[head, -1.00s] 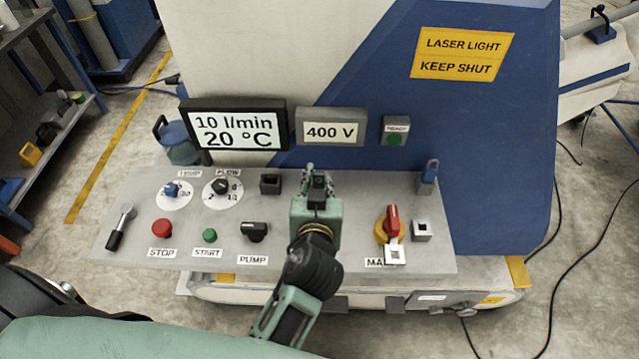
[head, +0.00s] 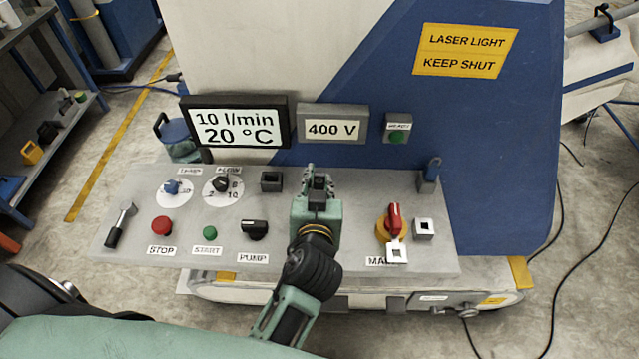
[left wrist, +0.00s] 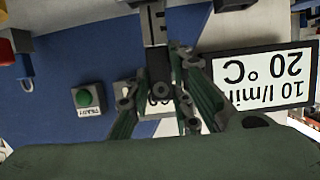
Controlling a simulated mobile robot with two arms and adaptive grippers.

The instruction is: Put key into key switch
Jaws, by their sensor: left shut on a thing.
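My left gripper (head: 318,183) is over the middle of the grey control panel (head: 345,235), below the 400 V display. It is shut on a small dark piece, probably the key (left wrist: 158,88), which shows between the fingers in the left wrist view. A narrow grey bar runs on from this piece toward the top of that view. No label marks the key switch. A dark square block with an opening (head: 271,181) stands left of the gripper, and a grey block with a white-framed square (head: 424,229) stands at right. My right gripper is not in view.
A red-handled main switch (head: 393,220) stands right of the gripper. A blue-topped item (head: 430,171) is at the panel's back right. The pump knob (head: 254,230), red stop button (head: 162,226) and dials are at left. Displays rise behind the panel.

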